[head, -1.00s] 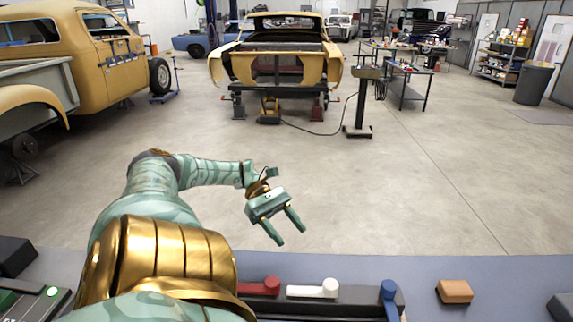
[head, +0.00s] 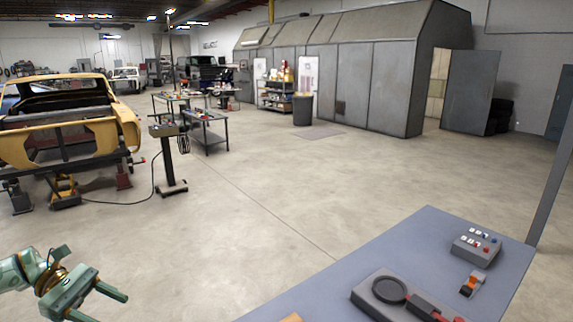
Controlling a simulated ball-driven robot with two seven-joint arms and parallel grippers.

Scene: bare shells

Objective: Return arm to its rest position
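My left gripper (head: 101,307) shows at the lower left of the head view, at the end of my green and gold arm. Its two fingers are spread apart with nothing between them. It hangs in the air with bare floor behind it, to the left of the blue-grey table (head: 395,250). My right arm and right gripper are not in view.
On the table are a grey button box (head: 476,247), a small orange switch (head: 470,284) and a dark device with a round top (head: 390,291). A yellow car shell (head: 65,140) stands at the left. The middle floor is open.

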